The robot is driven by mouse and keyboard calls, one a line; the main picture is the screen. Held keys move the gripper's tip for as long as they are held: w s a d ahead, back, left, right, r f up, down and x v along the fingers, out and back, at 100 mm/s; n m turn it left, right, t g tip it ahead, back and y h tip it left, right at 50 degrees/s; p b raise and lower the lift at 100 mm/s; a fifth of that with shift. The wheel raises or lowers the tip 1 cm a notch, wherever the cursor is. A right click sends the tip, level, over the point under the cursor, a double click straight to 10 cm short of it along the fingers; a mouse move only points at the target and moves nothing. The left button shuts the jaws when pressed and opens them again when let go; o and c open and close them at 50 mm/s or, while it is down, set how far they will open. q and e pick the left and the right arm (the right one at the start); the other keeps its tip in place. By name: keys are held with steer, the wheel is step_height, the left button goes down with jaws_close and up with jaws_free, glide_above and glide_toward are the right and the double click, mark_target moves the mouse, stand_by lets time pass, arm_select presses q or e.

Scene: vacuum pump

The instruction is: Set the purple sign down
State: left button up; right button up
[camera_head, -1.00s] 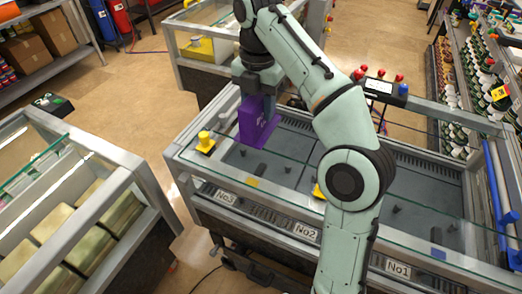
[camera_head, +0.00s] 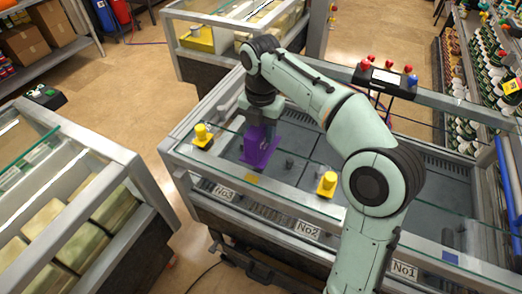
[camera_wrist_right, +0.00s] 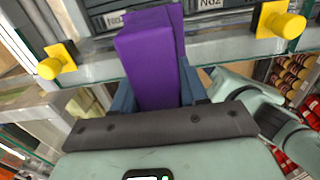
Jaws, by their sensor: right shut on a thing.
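The purple sign (camera_head: 258,152) is low in the No3 end of the grey machine bench (camera_head: 300,206), behind the front glass. I cannot tell whether it touches the tray floor. My right gripper (camera_head: 263,126) is above it, pointing down, and is shut on it. In the right wrist view the sign (camera_wrist_right: 150,62) stands between the two blue fingers, near the label strip. My left gripper is not in view.
Yellow knobs stand on the bench's glass edge, one left of the sign (camera_head: 202,137) and one right of it (camera_head: 327,184). A grey tray area (camera_head: 425,185) lies open at right. A control box with red buttons (camera_head: 387,78) stands at the back.

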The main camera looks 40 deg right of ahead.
steer(key=shift+f, duration=0.75)
steer(key=shift+w+f, duration=0.3)
steer(key=shift+f, duration=0.2)
steer(key=shift+s+f+b, duration=0.1)
steer(key=shift+f+b, duration=0.5)
steer(key=shift+f, duration=1.25)
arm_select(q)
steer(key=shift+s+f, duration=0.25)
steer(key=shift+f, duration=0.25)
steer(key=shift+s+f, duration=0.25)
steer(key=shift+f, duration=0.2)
arm_select(e)
steer(key=shift+f, duration=0.2)
steer(key=o, duration=1.1)
steer(key=shift+r, duration=0.1)
